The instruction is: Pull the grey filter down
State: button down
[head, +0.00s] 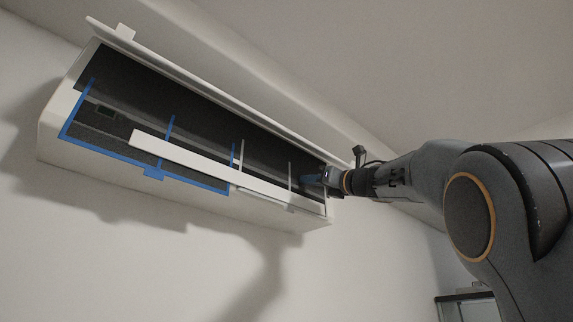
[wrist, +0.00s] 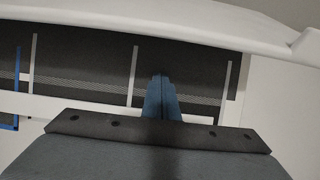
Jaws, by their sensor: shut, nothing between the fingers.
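The grey filter (head: 290,174) sits in the right half of the wall unit, with pale grey ribs over dark mesh. In the wrist view its ribs (wrist: 134,75) stand upright on both sides of my fingers. A white strip crosses in front of its lower part. My gripper (head: 309,181) is at the right part of the filter. In the wrist view my blue fingers (wrist: 159,82) are shut together, with nothing seen between them, and overlap the mesh between two ribs. I cannot tell whether they touch it.
The blue filter (head: 154,173) sits in the left half of the unit. The white front cover (head: 230,96) is raised above the filters. The white strip (head: 190,157) runs across the lower opening. The wall below is clear. A dark-framed cabinet (head: 465,298) stands at lower right.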

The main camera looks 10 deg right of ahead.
jog(key=shift+f+b, duration=1.3)
jog(key=shift+b, duration=0.05)
jog(key=shift+d, duration=0.1)
jog(key=shift+s+d+r+b, duration=0.1)
jog(key=shift+s+d+b, duration=0.2)
jog(key=shift+s, duration=0.2)
jog(key=shift+s, duration=0.1)
jog(key=shift+s+d+f+b, duration=0.25)
jog(key=shift+s+f+b, duration=0.15)
jog(key=shift+f+b, duration=0.4)
jog(key=shift+s+d+f+b, duration=0.35)
jog(key=shift+f+b, duration=0.2)
jog(key=shift+b, duration=0.45)
jog(key=shift+s+d+f+b, duration=0.2)
jog(key=shift+s+f+b, duration=0.25)
jog(key=shift+f+b, duration=0.35)
jog(key=shift+r, duration=0.15)
